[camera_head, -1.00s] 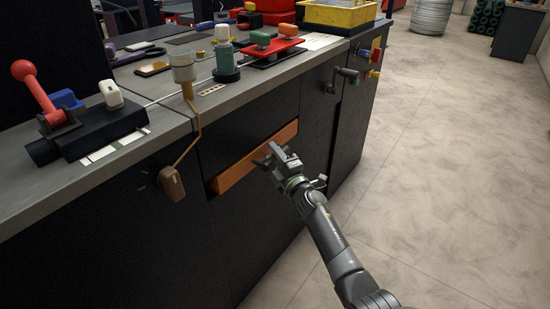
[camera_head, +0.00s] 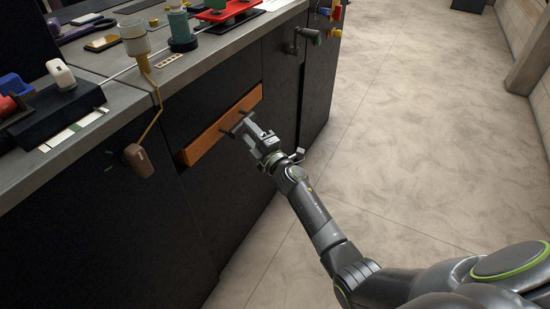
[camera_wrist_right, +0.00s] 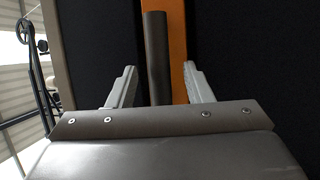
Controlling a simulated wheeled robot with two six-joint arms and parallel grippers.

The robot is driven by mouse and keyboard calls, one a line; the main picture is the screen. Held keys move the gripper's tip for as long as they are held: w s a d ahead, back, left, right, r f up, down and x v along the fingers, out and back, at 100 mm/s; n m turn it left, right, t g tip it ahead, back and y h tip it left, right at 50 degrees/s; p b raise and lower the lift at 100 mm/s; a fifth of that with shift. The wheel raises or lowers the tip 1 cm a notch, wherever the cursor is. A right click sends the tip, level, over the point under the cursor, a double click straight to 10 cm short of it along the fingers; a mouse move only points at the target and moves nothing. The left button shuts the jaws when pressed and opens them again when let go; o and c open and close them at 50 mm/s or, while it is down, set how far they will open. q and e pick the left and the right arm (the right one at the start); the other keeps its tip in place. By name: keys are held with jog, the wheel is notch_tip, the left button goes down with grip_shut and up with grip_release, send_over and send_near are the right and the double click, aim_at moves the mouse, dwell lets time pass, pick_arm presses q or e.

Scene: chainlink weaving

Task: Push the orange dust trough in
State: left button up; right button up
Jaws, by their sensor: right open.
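The orange dust trough (camera_head: 210,137) is a long, narrow orange front set in the dark cabinet face (camera_head: 225,205) below the worktop. How far it stands out from the face is hard to tell. My right gripper (camera_head: 239,127) is open at the right half of the trough's front. In the right wrist view the trough (camera_wrist_right: 178,45) runs upright behind the open fingers (camera_wrist_right: 160,88). A dark bar (camera_wrist_right: 156,55) shows between the fingers in front of the orange. I cannot tell whether the fingers touch the trough. My left gripper is out of view.
A brown box-shaped pull (camera_head: 139,161) hangs on a bent rod left of the trough. A crank handle (camera_head: 306,36) sticks out of the cabinet to the right. The worktop edge (camera_head: 185,80) is above. The floor (camera_head: 420,130) to the right is clear.

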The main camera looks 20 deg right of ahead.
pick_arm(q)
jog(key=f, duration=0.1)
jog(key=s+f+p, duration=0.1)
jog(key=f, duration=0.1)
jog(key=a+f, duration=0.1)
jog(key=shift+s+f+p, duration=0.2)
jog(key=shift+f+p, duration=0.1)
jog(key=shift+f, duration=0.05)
pick_arm(e)
jog(key=v, duration=1.3)
jog(key=shift+f, duration=0.1)
